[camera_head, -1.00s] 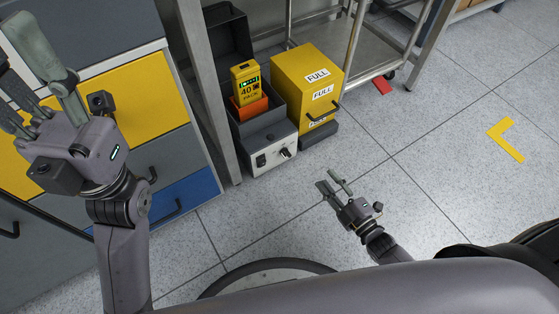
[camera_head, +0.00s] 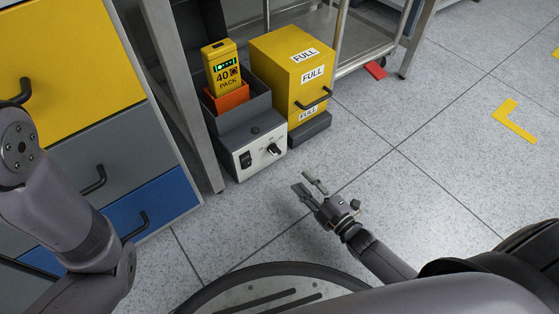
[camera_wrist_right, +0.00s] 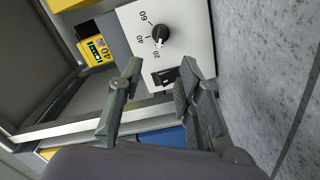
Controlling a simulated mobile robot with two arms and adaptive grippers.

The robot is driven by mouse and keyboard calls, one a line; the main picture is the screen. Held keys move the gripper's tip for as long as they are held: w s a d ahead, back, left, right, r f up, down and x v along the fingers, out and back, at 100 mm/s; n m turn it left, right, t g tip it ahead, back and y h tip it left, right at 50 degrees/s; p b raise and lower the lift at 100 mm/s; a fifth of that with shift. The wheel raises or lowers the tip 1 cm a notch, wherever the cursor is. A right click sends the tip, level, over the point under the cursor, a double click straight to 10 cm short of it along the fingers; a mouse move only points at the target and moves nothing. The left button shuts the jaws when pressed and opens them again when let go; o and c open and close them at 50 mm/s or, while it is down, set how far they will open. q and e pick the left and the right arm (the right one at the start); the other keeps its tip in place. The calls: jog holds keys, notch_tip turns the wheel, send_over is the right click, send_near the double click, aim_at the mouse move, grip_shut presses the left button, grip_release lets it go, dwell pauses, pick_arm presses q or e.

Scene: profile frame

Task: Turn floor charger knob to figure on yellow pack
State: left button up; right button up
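The floor charger is a grey box with a white front panel (camera_head: 240,163). Its black knob (camera_head: 274,149) is on the panel's right side and also shows in the right wrist view (camera_wrist_right: 159,34), with 20, 40 and 60 around it. The knob's pale mark appears to point towards 20. The yellow pack (camera_head: 222,68) stands in the charger and reads 40; it also shows in the wrist view (camera_wrist_right: 96,51). My right gripper (camera_head: 306,186) is open and empty, in front of the charger's right side, apart from the knob. My left gripper is out of view; only its arm shows.
A yellow FULL box (camera_head: 275,72) with a black handle stands right of the charger. A table leg (camera_head: 190,110) and drawers (camera_head: 120,155) are on the left. A black rocker switch (camera_head: 246,159) sits left of the knob.

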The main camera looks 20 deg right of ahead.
aim_at(277, 155)
jog(key=b+x, duration=0.3)
jog(key=x, duration=0.2)
jog(key=b+x, duration=0.3)
jog(key=x, duration=0.3)
jog(key=shift+w+f, duration=0.2)
jog(key=shift+f, duration=0.05)
jog(key=shift+w+a+r, duration=0.15)
jog(key=shift+w+a, duration=0.1)
jog(key=shift+w, duration=0.25)
jog(key=shift+c, duration=0.6)
grip_shut()
